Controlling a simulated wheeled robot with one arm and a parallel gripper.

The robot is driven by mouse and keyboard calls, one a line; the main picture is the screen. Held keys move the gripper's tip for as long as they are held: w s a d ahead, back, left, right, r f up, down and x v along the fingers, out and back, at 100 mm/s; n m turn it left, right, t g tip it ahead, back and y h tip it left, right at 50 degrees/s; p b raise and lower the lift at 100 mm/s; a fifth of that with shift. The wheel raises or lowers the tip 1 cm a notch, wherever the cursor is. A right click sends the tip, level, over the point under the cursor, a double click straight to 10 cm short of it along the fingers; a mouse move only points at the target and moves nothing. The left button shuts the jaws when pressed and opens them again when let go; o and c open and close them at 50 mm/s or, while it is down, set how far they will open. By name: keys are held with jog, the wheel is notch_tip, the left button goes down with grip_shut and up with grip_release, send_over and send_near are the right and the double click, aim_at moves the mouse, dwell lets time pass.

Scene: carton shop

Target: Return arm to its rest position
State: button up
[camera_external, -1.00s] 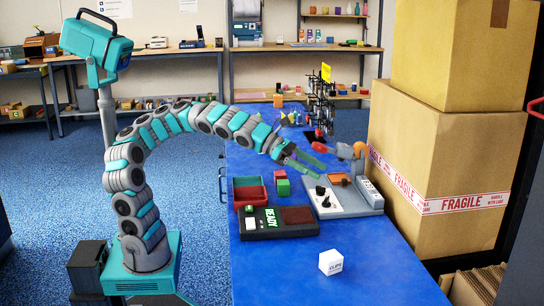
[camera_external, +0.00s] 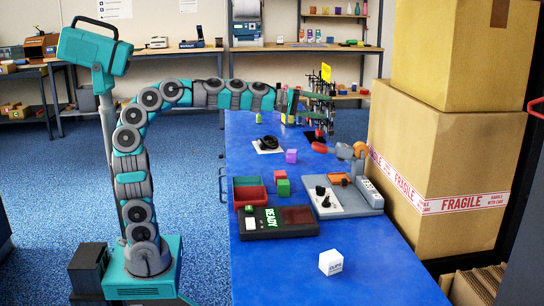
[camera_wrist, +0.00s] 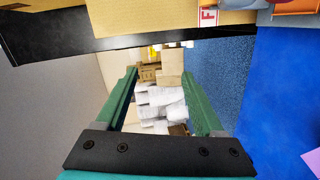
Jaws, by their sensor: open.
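My gripper (camera_external: 290,103) is raised above the far part of the blue table (camera_external: 365,255), clear of the tabletop. My arm rises from its base at the left, bends over and runs level to the right. In the wrist view my gripper (camera_wrist: 160,70) shows two green fingers standing apart with nothing held between them. Cartons and white packages appear far off through the gap.
The table holds a purple cube (camera_external: 291,156), a black ring (camera_external: 268,143), red and green cubes, a black READY panel (camera_external: 279,230), a grey control box (camera_external: 350,203) and a white cube (camera_external: 331,262). A dark rack (camera_external: 319,100) stands near the gripper. Big cartons (camera_external: 440,170) stand right.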

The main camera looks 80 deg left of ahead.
jog(key=s+d+f+m+g+h, duration=0.2)
jog(key=s+d+f+g, duration=0.1)
jog(key=s+d, duration=0.5)
jog(key=s+d+f+m+g+h+b, duration=0.1)
jog(key=s+d+f+m+g+h, duration=0.1)
jog(key=s+d+f, duration=0.4)
jog(key=s+d+f+m+g+h, duration=0.3)
jog(key=s+d+f, duration=0.1)
jog(key=s+d, duration=0.7)
jog(key=shift+s+d+f+m+g, duration=0.3)
jog(key=shift+d+f+g, duration=0.05)
jog(key=shift+d+g, duration=0.1)
jog(key=s+d+f+m+g+y, duration=0.1)
jog(key=s+d+f+m+g, duration=0.2)
jog(key=s, duration=0.5)
jog(key=s+d+f+m+g, duration=0.1)
jog(key=s+f+m+g, duration=0.1)
jog(key=s+f+m, duration=0.4)
jog(key=s+a+f+g+y+p, duration=0.1)
jog(key=s+a+f+g+y, duration=0.1)
jog(key=a, duration=0.6)
jog(key=s+a+f+n+g+y+p, duration=0.1)
jog(key=s+a+f+g+y+p, duration=0.1)
jog(key=s+a+f+y, duration=0.3)
jog(key=a+f, duration=0.2)
jog(key=a, duration=0.2)
jog(key=shift+a+n, duration=0.2)
jog(key=shift+n, duration=0.1)
jog(key=shift+s+f, duration=0.1)
